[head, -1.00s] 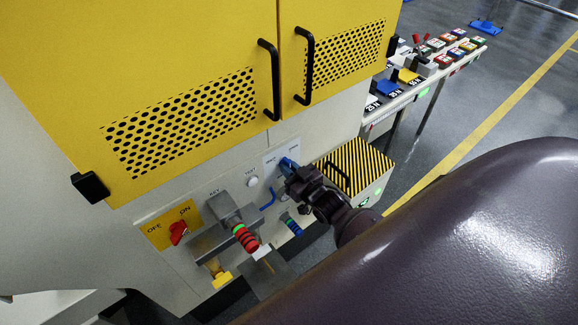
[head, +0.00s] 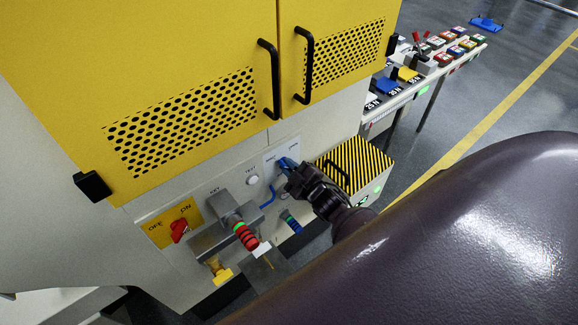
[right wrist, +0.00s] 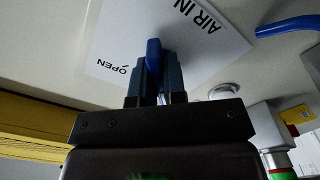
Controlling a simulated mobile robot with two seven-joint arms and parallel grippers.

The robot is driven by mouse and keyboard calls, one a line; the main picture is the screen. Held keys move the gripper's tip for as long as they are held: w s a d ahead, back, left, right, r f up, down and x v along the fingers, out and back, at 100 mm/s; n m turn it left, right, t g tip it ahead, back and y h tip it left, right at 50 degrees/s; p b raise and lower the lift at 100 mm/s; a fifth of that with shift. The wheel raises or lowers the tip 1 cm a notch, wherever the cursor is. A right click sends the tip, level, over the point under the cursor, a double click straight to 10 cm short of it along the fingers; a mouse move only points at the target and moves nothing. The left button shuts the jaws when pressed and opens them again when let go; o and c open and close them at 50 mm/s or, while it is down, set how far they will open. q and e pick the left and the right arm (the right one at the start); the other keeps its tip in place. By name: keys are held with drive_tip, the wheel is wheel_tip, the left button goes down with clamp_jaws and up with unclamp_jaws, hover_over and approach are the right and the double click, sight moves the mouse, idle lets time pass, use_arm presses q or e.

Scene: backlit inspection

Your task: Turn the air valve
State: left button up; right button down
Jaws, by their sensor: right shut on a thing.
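The air valve's blue handle (head: 287,162) is on a white label plate at the right of the machine's lower panel. My right gripper (head: 289,168) is at the handle, its dark jaws against the panel side. In the right wrist view the blue handle (right wrist: 153,55) stands between the two fingers of the right gripper (right wrist: 154,78), which are shut on it. The label plate (right wrist: 110,40) behind it reads AIR IN and OPEN, rotated in this view. The valve body is hidden behind the fingers. My left gripper is not in view.
Left of the valve are a round button (head: 253,180), a grey key unit with a red-and-green banded part (head: 246,236), and a red ON/OFF switch (head: 179,230). A blue-banded connector (head: 291,222) sits below. A striped yellow-black box (head: 358,160) stands close on the right.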

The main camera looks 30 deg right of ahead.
idle(0.5)
drive_tip(key=c, duration=1.2)
unclamp_jaws()
drive_tip(key=s, duration=1)
drive_tip(key=shift+s+d+b, duration=0.3)
drive_tip(key=shift+s+d, duration=0.1)
drive_tip(key=s+a+f+m+g, duration=0.1)
drive_tip(key=s+m+g, duration=0.1)
drive_tip(key=s+m, duration=0.1)
drive_tip(key=s+a+f+m+g+h, duration=0.1)
drive_tip(key=s+a+m+g, duration=0.1)
drive_tip(key=s+m, duration=0.1)
drive_tip(key=s+a+f+m+g, duration=0.1)
drive_tip(key=s+a+m+g, duration=0.1)
drive_tip(key=s, duration=0.1)
drive_tip(key=shift+s+a+f+m, duration=0.15)
drive_tip(key=shift+s+f+m, duration=0.1)
drive_tip(key=shift+m, duration=0.15)
